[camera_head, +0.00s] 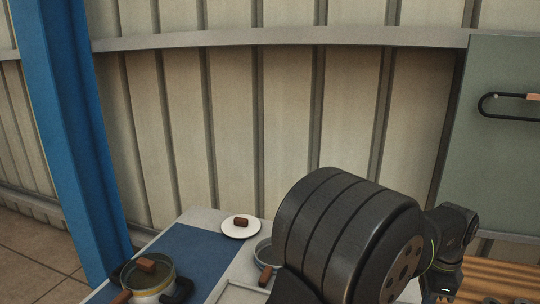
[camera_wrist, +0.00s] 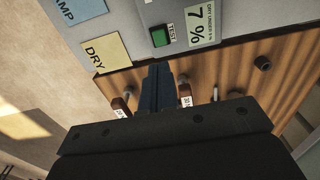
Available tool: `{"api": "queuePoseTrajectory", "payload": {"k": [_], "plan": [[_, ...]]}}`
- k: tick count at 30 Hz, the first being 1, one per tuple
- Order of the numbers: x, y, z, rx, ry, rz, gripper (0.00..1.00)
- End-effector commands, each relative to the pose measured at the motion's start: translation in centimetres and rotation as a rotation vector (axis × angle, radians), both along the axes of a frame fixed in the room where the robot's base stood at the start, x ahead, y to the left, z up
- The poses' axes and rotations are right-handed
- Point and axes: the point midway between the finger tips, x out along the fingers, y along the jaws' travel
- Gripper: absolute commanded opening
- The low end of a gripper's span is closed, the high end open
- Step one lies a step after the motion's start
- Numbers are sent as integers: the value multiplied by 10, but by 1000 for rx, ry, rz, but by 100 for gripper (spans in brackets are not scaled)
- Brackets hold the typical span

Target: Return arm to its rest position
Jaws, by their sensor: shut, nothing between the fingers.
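My gripper (camera_wrist: 159,70) shows in the wrist view with its dark fingers together and nothing between them. It is over a wooden board (camera_wrist: 235,85), close to the edge of a grey panel (camera_wrist: 130,20). Whether the fingertips touch anything cannot be told. In the head view my black arm fills the lower middle and right, and the fingers are hidden.
A blue mat (camera_head: 185,262) lies on the table at left. A white plate (camera_head: 236,231) holds a brown block (camera_head: 241,222). The wooden board carries pegs and tagged brown pieces; a green button (camera_wrist: 160,37) is near the fingers.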

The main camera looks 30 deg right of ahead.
Motion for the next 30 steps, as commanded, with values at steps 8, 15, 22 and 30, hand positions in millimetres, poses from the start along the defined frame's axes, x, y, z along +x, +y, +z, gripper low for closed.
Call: {"api": "queuePoseTrajectory", "payload": {"k": [8,15,22,30], "plan": [[0,0,55,-1,-1,0,0],[0,1,68,5,1,0,0],[0,0,61,4,0,0,0],[8,0,64,3,0,3,22]]}}
